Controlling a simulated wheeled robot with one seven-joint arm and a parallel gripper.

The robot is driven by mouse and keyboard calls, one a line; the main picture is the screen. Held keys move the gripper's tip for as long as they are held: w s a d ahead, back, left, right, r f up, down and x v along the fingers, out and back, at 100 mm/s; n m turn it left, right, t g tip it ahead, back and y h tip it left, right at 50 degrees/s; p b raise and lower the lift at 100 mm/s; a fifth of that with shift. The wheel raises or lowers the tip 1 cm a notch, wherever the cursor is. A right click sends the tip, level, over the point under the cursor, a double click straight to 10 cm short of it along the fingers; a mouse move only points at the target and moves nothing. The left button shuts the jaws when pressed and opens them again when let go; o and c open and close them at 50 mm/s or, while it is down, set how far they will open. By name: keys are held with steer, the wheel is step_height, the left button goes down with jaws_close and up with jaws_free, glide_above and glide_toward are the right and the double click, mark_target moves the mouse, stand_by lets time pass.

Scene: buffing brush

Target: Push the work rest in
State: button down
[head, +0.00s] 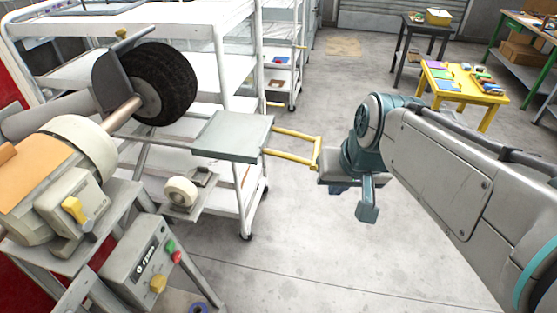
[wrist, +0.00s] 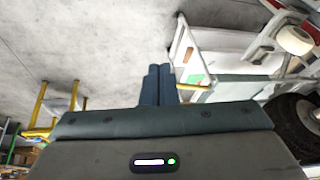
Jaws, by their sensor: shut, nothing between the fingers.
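The work rest (head: 233,136) is a flat grey-green plate in front of the buffing machine. Its yellow U-shaped handle (head: 296,133) sticks out to the right. In the head view my gripper (head: 340,190) is at the outer end of the handle; whether it touches the crossbar I cannot tell. In the wrist view the two blue fingers of my gripper (wrist: 158,72) are together and hold nothing. The work rest plate (wrist: 232,88) lies to their right there, with part of its yellow handle (wrist: 192,85) close beside the fingers.
The black round brush (head: 163,84) is behind and left of the plate. A small pale wheel (head: 181,192) and a switch box (head: 148,265) are below. A white shelf cart (head: 228,60) stands behind. A yellow table (head: 461,91) is far right. Floor beyond my gripper is clear.

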steer(key=w+a+f+m+t+y+b, duration=0.1)
steer(key=w+a+f+y+b, duration=0.15)
steer(key=w+b, duration=0.35)
steer(key=w+a+f+y+b, duration=0.1)
steer(key=w+a+b, duration=0.2)
steer(key=w, duration=0.5)
steer(key=w+a+f+p, duration=0.1)
steer(key=w+a+f, duration=0.5)
steer(key=a+f, duration=0.1)
steer(key=shift+w+a+f+t, duration=0.2)
steer(key=shift+a+f+t, duration=0.15)
steer(key=shift+a, duration=0.25)
